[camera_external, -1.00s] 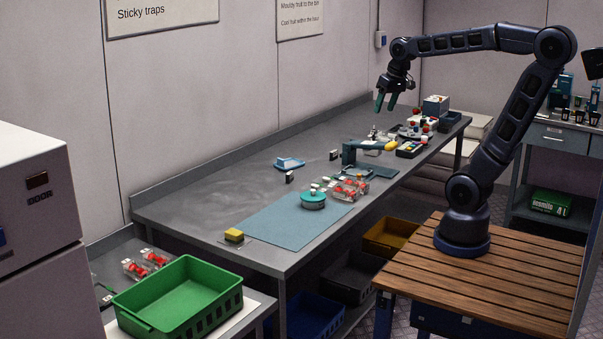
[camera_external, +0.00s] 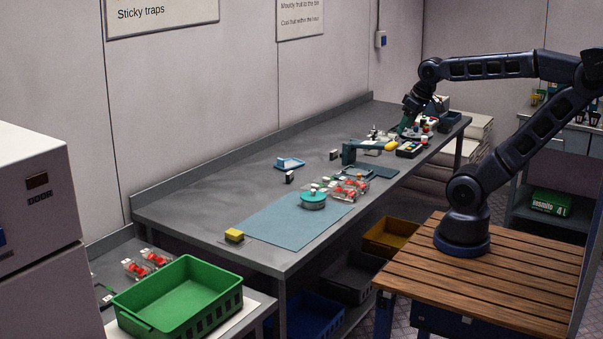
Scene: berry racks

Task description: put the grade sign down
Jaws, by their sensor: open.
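My gripper (camera_external: 402,130) is low over the far end of the grey bench, among a cluster of small items. Its green fingertips are small and partly lost against the items, and I see no sign held in it. Two small upright dark-and-white cards stand on the bench, one nearer (camera_external: 289,177) and one farther back (camera_external: 333,155). They look like signs, but their writing is too small to read, so I cannot tell which is the grade sign. Both stand apart from my gripper, to its left.
Clear punnets of red berries (camera_external: 349,187) and a round teal item (camera_external: 313,201) are nearer, by the blue mat (camera_external: 285,226). The bench's back left is clear.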

